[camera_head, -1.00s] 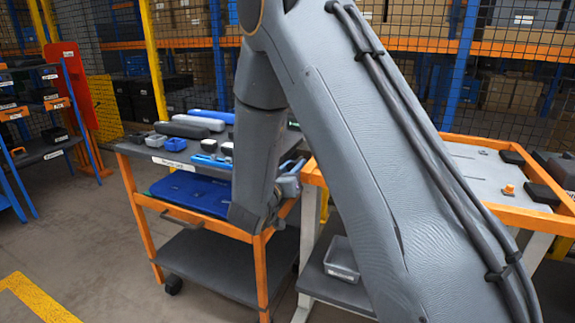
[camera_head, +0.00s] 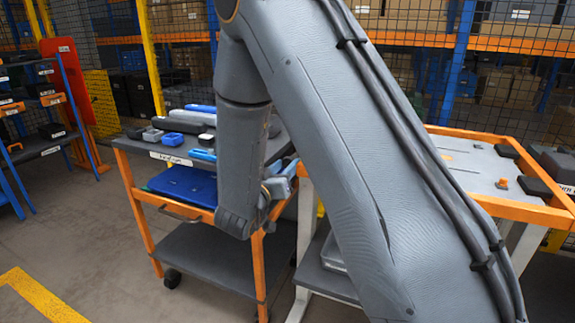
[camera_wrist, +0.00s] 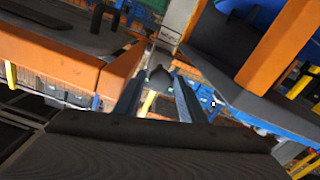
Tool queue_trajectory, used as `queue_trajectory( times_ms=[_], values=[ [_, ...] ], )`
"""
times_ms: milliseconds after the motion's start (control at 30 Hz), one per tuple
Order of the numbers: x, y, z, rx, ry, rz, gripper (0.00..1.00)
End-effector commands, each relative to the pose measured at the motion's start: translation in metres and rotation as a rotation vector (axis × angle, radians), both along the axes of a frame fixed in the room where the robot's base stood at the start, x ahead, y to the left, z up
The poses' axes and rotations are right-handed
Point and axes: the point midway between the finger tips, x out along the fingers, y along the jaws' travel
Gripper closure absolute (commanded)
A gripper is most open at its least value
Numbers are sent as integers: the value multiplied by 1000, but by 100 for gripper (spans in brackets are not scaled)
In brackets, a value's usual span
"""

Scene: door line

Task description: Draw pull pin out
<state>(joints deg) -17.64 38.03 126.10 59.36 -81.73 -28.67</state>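A small orange knob-like part (camera_head: 501,184) stands on the grey top of the orange-edged table (camera_head: 520,209) at right in the head view. I cannot tell whether it is the pull pin, and no other pin is clear. My gripper (camera_head: 283,180) is mostly hidden behind my arm in the head view, between the left trolley and this table, left of the knob. In the wrist view my gripper (camera_wrist: 160,80) shows two fingers apart. A dark pointed shape shows between them; I cannot tell whether it is near or far.
Dark blocks (camera_head: 535,187) lie by the knob. A blue rack (camera_head: 75,115) stands far left. The floor in front of the trolley is clear.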

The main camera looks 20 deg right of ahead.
Motion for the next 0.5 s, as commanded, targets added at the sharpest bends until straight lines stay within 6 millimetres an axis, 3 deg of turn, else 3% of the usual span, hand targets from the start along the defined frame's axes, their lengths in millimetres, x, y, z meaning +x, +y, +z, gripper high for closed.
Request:
queue_trajectory(
  times_ms=[233,500],
  values=[
    [-30,28,-1,-1,1,5,63],
    [-42,38,-1,-1,2,4,63]
  ],
)
